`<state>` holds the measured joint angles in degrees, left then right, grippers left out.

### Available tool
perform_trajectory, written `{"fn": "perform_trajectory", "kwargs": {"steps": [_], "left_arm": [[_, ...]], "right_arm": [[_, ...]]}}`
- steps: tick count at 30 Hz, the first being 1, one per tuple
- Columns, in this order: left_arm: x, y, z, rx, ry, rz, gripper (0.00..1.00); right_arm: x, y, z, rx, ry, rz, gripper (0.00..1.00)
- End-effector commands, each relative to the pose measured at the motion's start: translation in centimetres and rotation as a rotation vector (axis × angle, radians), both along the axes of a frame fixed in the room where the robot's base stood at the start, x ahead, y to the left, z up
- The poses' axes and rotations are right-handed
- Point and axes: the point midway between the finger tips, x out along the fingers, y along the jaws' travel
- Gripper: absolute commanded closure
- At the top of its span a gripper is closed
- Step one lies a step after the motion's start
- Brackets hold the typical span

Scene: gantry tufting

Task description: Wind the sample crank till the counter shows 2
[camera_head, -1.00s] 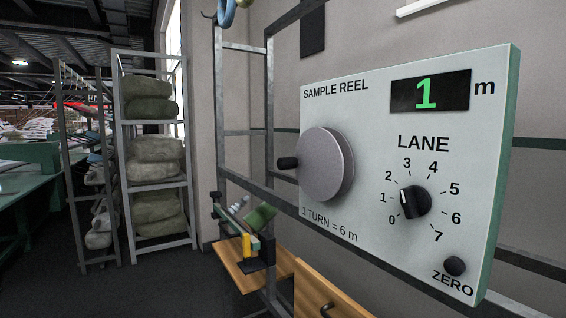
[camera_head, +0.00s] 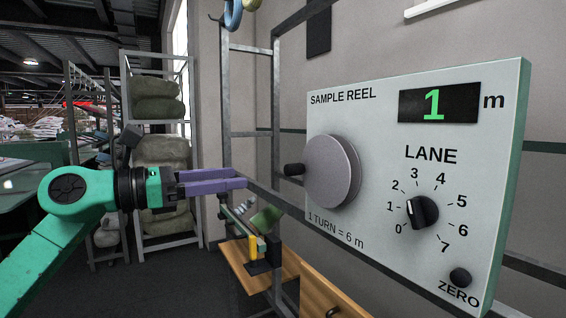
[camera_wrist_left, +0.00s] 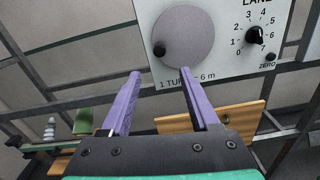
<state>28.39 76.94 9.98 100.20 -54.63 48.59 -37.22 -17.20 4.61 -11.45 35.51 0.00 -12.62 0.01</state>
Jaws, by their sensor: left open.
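The sample reel panel (camera_head: 382,130) is pale, with a round grey crank disc (camera_head: 334,171) on its left side. The crank's dark handle (camera_head: 294,169) sticks out at the disc's left edge. The counter (camera_head: 438,103) shows a green 1 m. Below the disc is printed 1 TURN = 6 m. My left gripper (camera_head: 243,177) has purple fingers, open and empty, to the left of the handle and apart from it. In the left wrist view the handle (camera_wrist_left: 159,49) lies beyond the open fingers (camera_wrist_left: 160,73). My right gripper is in neither view.
Metal frame bars (camera_head: 276,110) run behind the panel. A wooden shelf (camera_head: 254,264) with small tools stands below. A rack with sacks (camera_head: 157,98) stands behind my left arm.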

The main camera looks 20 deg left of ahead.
Motion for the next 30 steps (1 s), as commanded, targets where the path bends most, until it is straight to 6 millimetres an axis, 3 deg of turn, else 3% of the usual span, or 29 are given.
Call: {"fn": "perform_trajectory", "kwargs": {"steps": [1,9,15,23,24,28,29,30], "left_arm": [[0.8,-0.8,1.5,-0.003,0.002,-0.004,0.38],[6.3,-5.3,1.5,-0.010,0.000,-0.004,0.38],[8.8,-7.3,0.6,-0.009,0.001,-0.002,0.38],[9.1,-7.6,0.1,-0.007,0.001,0.001,0.38],[9.1,-7.6,0.1,-0.007,0.002,0.000,0.42],[9.1,-7.6,0.1,-0.007,0.002,0.000,0.92],[9.1,-7.6,0.1,-0.007,0.002,0.000,1.00],[9.1,-7.6,0.1,-0.007,0.002,0.000,1.00]], "right_arm": [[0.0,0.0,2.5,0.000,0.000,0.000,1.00],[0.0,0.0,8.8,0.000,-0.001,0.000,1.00],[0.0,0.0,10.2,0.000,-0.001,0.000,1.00],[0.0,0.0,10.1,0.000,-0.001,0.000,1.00],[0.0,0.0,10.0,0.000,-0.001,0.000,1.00],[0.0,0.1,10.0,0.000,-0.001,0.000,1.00],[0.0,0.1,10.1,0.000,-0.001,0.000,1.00],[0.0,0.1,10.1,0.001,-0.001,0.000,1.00]]}}
